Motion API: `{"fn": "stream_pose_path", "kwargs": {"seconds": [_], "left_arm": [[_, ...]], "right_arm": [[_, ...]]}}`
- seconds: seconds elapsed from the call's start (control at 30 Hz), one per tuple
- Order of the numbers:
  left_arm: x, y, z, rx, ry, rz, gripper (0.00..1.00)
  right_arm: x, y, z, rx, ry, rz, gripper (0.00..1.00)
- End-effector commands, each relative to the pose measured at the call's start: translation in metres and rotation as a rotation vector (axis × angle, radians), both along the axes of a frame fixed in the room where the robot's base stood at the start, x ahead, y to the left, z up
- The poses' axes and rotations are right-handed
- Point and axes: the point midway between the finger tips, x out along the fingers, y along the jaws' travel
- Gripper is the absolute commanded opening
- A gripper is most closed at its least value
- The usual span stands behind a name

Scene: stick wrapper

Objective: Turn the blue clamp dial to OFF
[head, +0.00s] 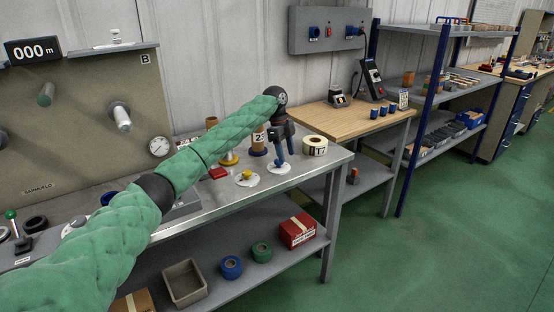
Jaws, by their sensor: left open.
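The blue clamp dial (279,168) sits on a round white plate near the front right part of the metal workbench top. Its pointer direction and its OFF mark are too small to read. My left gripper (283,153) points down just above the dial, with its fingers open. I cannot tell whether the fingers touch the dial. My left arm in its green sleeve reaches across the bench from the lower left. My right gripper is not in view.
A yellow dial (246,177) on a similar plate is left of the blue one. A label roll (315,146) stands close on the right. Blue and green rolls lie on the lower shelf (225,290).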

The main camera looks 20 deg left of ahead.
Motion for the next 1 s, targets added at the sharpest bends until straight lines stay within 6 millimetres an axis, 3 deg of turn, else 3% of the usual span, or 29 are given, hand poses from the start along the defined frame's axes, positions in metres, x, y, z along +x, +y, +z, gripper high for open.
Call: {"fn": "stream_pose_path", "kwargs": {"seconds": [0.03, 0.13, 0.37, 1.0], "left_arm": [[0.007, 0.018, 0.010, -0.024, 0.010, -0.028, 0.54], [0.014, 0.040, 0.026, -0.075, 0.019, -0.089, 0.54], [0.019, 0.062, 0.041, -0.134, 0.021, -0.150, 0.54], [0.008, 0.036, -0.025, -0.135, 0.021, -0.152, 0.54]], "right_arm": [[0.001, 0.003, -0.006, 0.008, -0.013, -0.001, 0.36], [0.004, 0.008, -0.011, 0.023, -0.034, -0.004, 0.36], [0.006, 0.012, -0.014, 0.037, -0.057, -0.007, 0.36], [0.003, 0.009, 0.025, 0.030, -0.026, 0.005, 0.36]]}}
